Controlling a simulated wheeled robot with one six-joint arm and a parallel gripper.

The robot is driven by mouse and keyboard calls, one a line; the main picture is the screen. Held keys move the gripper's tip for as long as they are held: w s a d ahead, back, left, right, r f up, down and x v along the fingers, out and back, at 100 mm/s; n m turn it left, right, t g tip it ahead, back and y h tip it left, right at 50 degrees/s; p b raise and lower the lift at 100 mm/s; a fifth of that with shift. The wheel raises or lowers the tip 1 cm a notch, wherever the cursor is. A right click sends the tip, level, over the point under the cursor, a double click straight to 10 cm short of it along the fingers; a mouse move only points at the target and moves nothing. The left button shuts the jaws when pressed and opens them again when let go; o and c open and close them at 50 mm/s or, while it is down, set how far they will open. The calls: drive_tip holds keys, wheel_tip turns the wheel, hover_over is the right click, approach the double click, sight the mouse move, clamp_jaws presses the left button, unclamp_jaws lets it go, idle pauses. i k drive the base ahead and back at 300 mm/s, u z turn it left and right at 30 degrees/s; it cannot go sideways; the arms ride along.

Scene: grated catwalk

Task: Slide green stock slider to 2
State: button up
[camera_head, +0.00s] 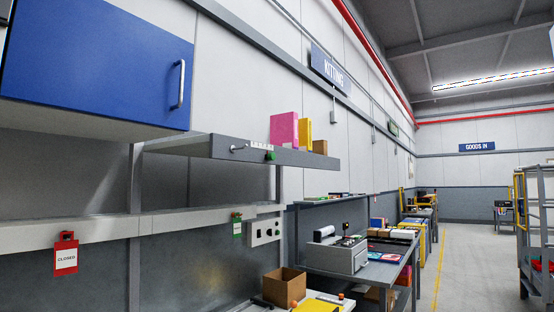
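A small green knob (270,155), which looks like the green stock slider, sits on the front edge of the grey shelf (226,148). A small white strip of marks (262,145) is just above it. The knob is near the right end of the strip. The marks are too small to read, so I cannot tell which number it stands at. My gripper is not in view.
A blue cabinet (100,62) with a handle hangs at upper left. Pink and yellow binders (284,130) stand on the shelf. Below are a red closed tag (66,257), a control box (264,232) and an open carton (284,287). The aisle floor (462,262) at right is clear.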

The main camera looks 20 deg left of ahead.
sight(270, 156)
drive_tip(key=u, duration=0.55)
drive_tip(key=i, duration=0.95)
drive_tip(key=u, duration=0.7)
